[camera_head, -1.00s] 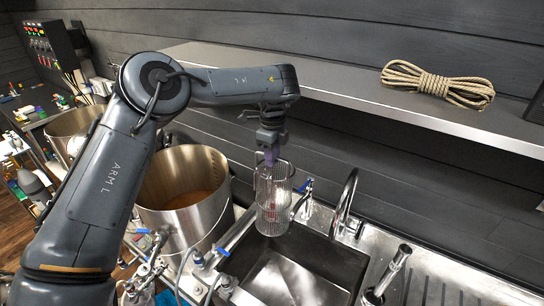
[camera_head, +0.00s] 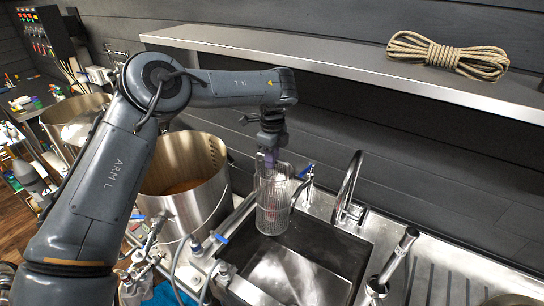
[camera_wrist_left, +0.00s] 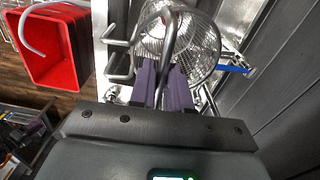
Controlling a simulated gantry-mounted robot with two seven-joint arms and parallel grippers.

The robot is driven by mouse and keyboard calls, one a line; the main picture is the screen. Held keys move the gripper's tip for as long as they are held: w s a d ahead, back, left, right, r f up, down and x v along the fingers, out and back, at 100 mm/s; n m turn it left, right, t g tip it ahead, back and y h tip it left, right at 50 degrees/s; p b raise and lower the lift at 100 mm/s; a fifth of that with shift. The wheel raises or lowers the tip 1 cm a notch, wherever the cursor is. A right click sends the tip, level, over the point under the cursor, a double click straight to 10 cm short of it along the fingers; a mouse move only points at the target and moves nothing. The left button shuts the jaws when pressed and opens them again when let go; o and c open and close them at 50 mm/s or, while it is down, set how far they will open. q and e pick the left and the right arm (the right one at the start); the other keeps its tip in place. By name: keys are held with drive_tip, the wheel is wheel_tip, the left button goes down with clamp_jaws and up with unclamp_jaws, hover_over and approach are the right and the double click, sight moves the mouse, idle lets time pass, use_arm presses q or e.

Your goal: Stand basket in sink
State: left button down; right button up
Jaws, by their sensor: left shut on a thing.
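The basket (camera_head: 272,205) is a tall wire-mesh cylinder. It hangs upright from my left gripper (camera_head: 268,160) at the back left corner of the sink (camera_head: 300,262). In the left wrist view, the purple fingers of my left gripper (camera_wrist_left: 168,90) are shut on the handle of the basket (camera_wrist_left: 205,45), and I look down into its round mesh opening. Something reddish shows through the mesh in the head view. I cannot tell whether the basket's bottom touches the sink. My right gripper is not in view.
A curved faucet (camera_head: 347,190) stands behind the sink, right of the basket. A large steel kettle (camera_head: 190,205) stands at left. A shelf (camera_head: 330,68) with coiled rope (camera_head: 447,55) runs above. A ribbed drainboard (camera_head: 450,285) lies at right. The sink's middle looks empty.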

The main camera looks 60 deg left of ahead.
use_arm(q)
drive_tip(key=shift+f, duration=0.4)
drive_tip(key=shift+f+b, duration=3.45)
drive_tip(key=shift+f, duration=1.05)
wheel_tip(320, 180, down, 8)
drive_tip(key=b, duration=0.6)
drive_tip(key=shift+w+f+b, duration=0.1)
drive_tip(key=shift+b, duration=0.25)
drive_tip(key=shift+f, duration=0.3)
drive_tip(key=shift+f+b, duration=0.1)
drive_tip(key=shift+b, duration=0.25)
